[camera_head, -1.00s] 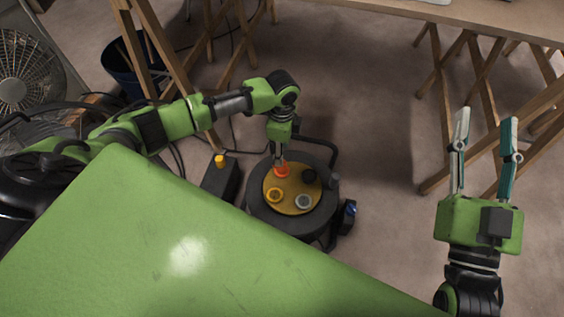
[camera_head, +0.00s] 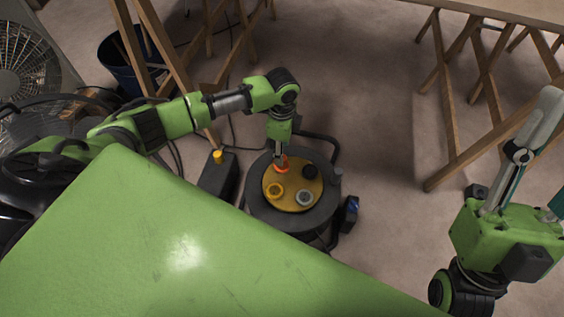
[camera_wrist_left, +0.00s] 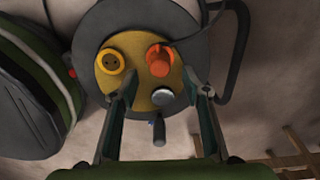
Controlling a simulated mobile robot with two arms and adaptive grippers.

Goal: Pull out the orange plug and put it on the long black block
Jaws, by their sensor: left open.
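The orange plug (camera_head: 283,169) sits in the yellow-brown face (camera_head: 292,203) of a round black reel. It also shows in the left wrist view (camera_wrist_left: 159,61). My left gripper (camera_head: 280,158) points down at the plug. In the wrist view its open fingers (camera_wrist_left: 160,77) reach toward either side of the plug, with no clear contact. The long black block (camera_head: 218,181) stands on the floor left of the reel, with a yellow plug (camera_head: 217,156) at its far end. My right gripper (camera_head: 546,158) is open and empty at the right edge, partly cut off.
A black tube handle (camera_head: 330,150) curves behind the reel. Wooden trestles (camera_head: 455,100) stand beyond. A green surface (camera_head: 150,240) fills the front left.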

